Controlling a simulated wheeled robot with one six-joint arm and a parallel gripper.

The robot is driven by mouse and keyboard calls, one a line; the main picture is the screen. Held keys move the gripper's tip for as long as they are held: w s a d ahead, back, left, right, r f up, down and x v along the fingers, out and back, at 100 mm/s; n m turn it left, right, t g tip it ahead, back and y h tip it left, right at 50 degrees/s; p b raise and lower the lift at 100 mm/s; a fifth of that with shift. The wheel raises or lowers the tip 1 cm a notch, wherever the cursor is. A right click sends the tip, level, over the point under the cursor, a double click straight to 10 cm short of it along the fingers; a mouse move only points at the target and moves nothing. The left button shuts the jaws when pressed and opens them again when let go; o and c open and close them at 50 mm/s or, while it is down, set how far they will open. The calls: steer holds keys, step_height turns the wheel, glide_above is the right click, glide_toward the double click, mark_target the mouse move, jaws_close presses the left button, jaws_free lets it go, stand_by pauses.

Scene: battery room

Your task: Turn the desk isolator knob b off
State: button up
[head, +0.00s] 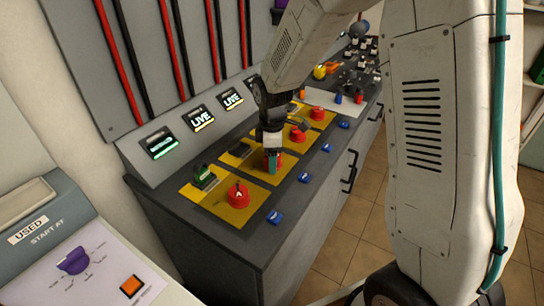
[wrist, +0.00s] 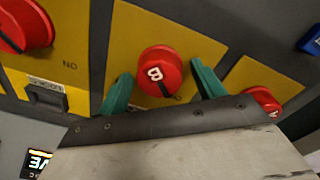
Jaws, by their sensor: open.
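Knob b (wrist: 158,71) is a red round knob with a white letter B and a dark mark on its rim, on a yellow plate (wrist: 125,40) of the desk. In the wrist view my gripper (wrist: 163,86) is open, with one green finger on each side of the knob. I cannot tell whether either finger touches it. In the head view my gripper (head: 272,163) points down over the desk and mostly hides knob b, with a bit of red beside the fingers.
Red knob A (head: 238,194) stands on the nearer yellow plate, beside a green-topped block (head: 204,177). Other red knobs (head: 298,134) lie beyond my gripper. Blue parts (head: 275,217) line the desk's front edge. Lit LIVE displays (head: 199,118) stand behind.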

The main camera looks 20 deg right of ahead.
steer(key=shift+f, duration=0.2)
steer(key=c, duration=1)
